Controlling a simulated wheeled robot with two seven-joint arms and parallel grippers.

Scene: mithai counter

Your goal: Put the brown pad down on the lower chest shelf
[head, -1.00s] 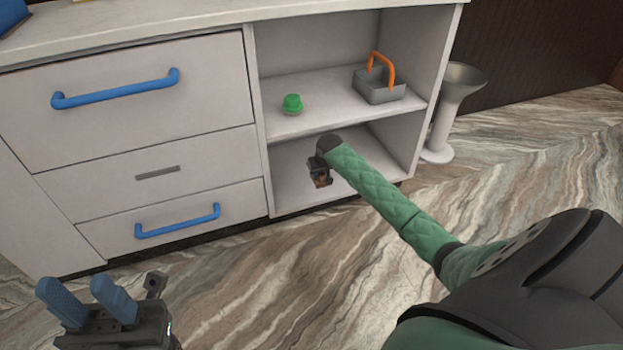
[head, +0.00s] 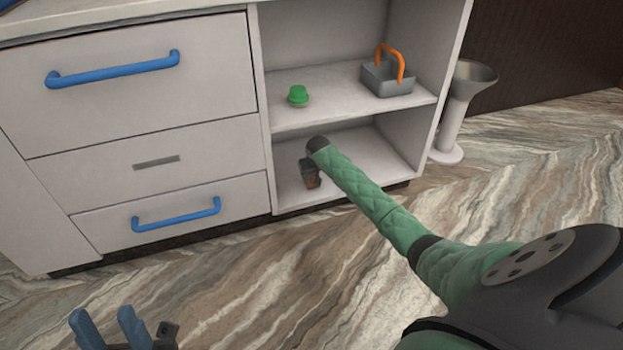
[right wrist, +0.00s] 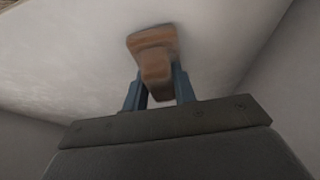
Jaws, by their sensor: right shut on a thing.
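The brown pad (right wrist: 153,55) is between the blue fingers of my right gripper (right wrist: 157,88) in the right wrist view, and the gripper is shut on it. In the head view the right gripper (head: 311,176) is inside the lower chest shelf (head: 365,160), near its left side and front edge. The pad is mostly hidden there by the gripper. I cannot tell whether the pad touches the shelf. My left gripper (head: 106,325) is at the bottom left of the head view, with its two blue fingers apart and nothing between them.
The upper shelf (head: 345,98) holds a green knobbed piece (head: 298,96) and a grey caddy (head: 388,80) with an orange handle. Drawers with blue handles (head: 177,214) are left of the shelves. A grey pedestal (head: 455,120) stands right of the chest. The lower shelf's right part is clear.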

